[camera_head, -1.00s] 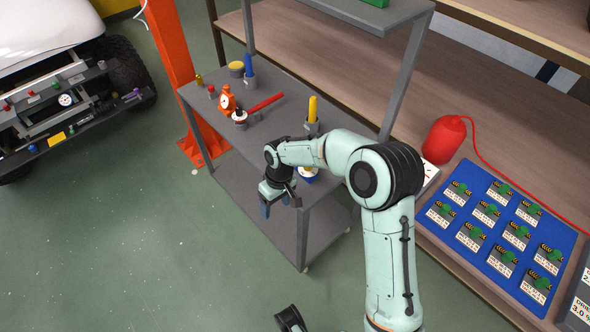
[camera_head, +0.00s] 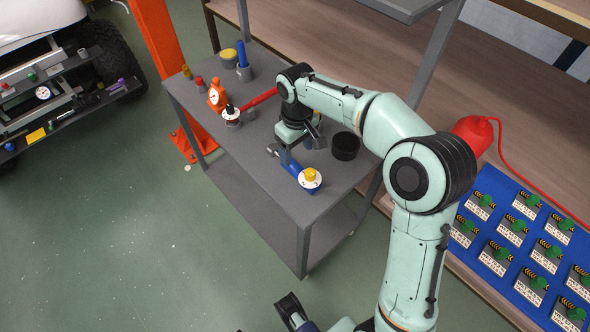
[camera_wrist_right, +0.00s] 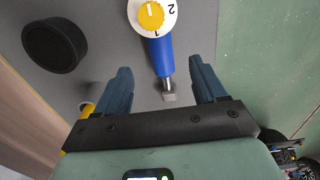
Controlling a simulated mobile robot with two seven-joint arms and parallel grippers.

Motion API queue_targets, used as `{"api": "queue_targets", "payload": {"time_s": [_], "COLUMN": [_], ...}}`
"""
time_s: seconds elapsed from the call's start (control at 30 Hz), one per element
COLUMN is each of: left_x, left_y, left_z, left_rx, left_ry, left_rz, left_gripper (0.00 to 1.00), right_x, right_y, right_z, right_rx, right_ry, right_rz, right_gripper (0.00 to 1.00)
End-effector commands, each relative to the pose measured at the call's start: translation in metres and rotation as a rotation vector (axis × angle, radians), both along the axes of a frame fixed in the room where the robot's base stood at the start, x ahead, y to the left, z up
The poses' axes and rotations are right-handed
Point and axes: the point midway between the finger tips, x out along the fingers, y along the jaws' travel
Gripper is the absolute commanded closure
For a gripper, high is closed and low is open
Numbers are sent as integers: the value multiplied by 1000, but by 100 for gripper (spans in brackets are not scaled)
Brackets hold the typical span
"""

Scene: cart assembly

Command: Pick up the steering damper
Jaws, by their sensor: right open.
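A blue damper (camera_head: 291,168) with a white dial and yellow knob lies on the cart's top, near its front edge. In the right wrist view the blue damper (camera_wrist_right: 159,55) points towards me, its metal rod end between the fingers. A red damper (camera_head: 262,103) with a white dial and black knob lies farther back. My right gripper (camera_head: 285,154) hangs over the rod end of the blue damper. In the right wrist view my right gripper (camera_wrist_right: 162,84) is open, with one finger on each side of the rod and no clear contact.
The grey cart (camera_head: 240,175) also carries a black cup (camera_head: 345,146), an orange gauge-like item (camera_head: 216,95) and a blue upright handle (camera_head: 242,54). A yellow handle (camera_wrist_right: 87,108) stands near the left finger. A red bottle (camera_head: 472,133) and blue parts mat (camera_head: 489,180) are at right.

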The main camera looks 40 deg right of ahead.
Motion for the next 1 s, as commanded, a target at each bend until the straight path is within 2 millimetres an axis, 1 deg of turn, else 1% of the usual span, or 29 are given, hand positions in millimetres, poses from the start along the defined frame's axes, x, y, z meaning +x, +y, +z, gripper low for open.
{"api": "queue_targets", "payload": {"time_s": [0.03, 0.1, 0.27, 0.37, 0.5, 0.6, 0.7, 0.87, 0.97, 1.0], "left_x": [1, 2, 3, 7, 17, 24, 26, 26, 26, 26], "left_y": [0, 0, 0, 2, 7, 10, 11, 11, 10, 10], "left_z": [-3, -4, -5, -9, -18, -23, -24, -23, -23, -23], "left_rx": [0, 1, 3, 7, 20, 28, 31, 30, 30, 30], "left_ry": [-3, -6, -10, -21, -47, -65, -72, -71, -71, -70], "left_rz": [0, 1, 2, 7, 18, 25, 28, 27, 27, 27], "left_gripper": [32, 32, 32, 32, 32, 32, 32, 32, 32, 32], "right_x": [0, 0, 0, 1, 3, 3, 4, 4, 4, 4], "right_y": [0, 0, 0, 0, 1, 1, 1, 1, 1, 1], "right_z": [-9, -15, -22, -32, -54, -68, -72, -71, -70, -70], "right_rx": [0, 0, 0, 0, 0, 0, 0, 0, 0, 0], "right_ry": [3, 2, 1, 2, 4, 3, 1, 0, 0, 0], "right_rz": [-1, 0, 0, 0, -1, -1, -1, -1, -1, -1], "right_gripper": [30, 30, 30, 30, 30, 30, 30, 30, 59, 72]}}
